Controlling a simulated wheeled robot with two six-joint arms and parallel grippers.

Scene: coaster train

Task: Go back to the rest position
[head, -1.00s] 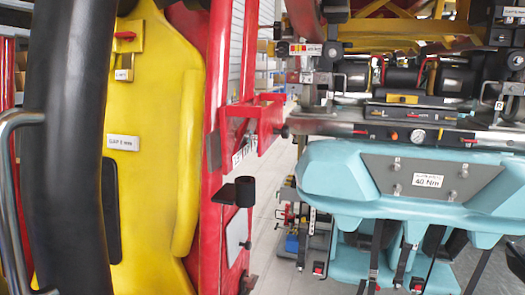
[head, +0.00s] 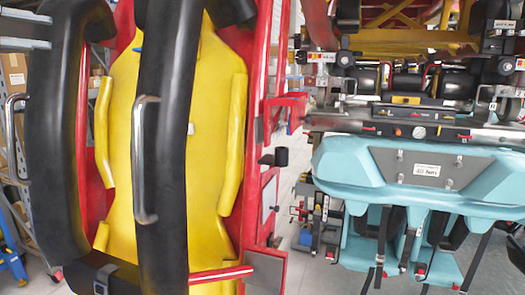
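I cannot make out either of my grippers in the head view. A yellow seat shell (head: 208,120) stands upright in a red frame at the left. A black padded shoulder restraint hangs in front of it, with a left arm (head: 58,130) and a right arm (head: 172,110). Each restraint arm carries a metal handle, one at the far left (head: 14,130) and one in front of the seat (head: 139,160). A teal seat unit (head: 345,170) with a grey plate and a label hangs at the right.
The red frame (head: 255,120) carries a small black cup-shaped part (head: 281,157) on its right side. Grey floor (head: 312,268) shows between the yellow seat and the teal unit. Black straps (head: 385,235) hang below the teal unit. Shelves with boxes stand at the far left.

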